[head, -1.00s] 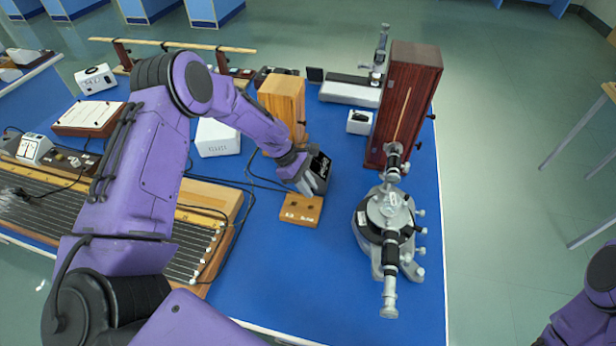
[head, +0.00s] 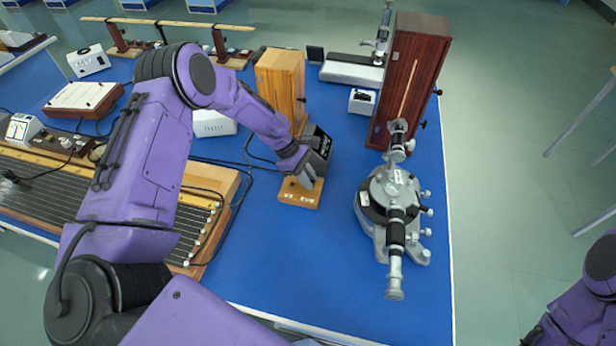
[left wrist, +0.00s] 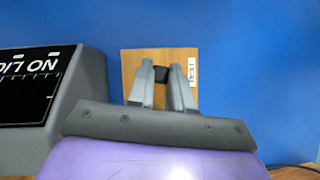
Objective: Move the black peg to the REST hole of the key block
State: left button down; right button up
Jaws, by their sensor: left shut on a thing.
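The key block (head: 299,199) is a small wooden block on the blue bench, with pale labels along its front edge. In the left wrist view the key block (left wrist: 143,63) lies under my fingers, with one label at its right side. My left gripper (left wrist: 160,92) is shut on the black peg (left wrist: 160,74), whose dark top shows between the fingertips. I cannot tell whether the peg is in a hole. My right gripper is out of view.
A dark box with white lettering (left wrist: 38,88) stands close beside my left gripper. A wooden box (head: 281,85) is behind it. A metal spectrometer (head: 393,205) and a tall dark-red box (head: 410,80) stand to the right. Bare blue bench lies in front of the block.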

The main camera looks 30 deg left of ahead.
pick_arm(q)
jog(key=shift+f, duration=0.2)
jog(key=c, duration=0.9)
grip_release()
jog(key=shift+c, duration=0.2)
jog(key=b+v, duration=0.2)
jog(key=v, duration=0.8)
jog(key=shift+a+r, duration=0.2)
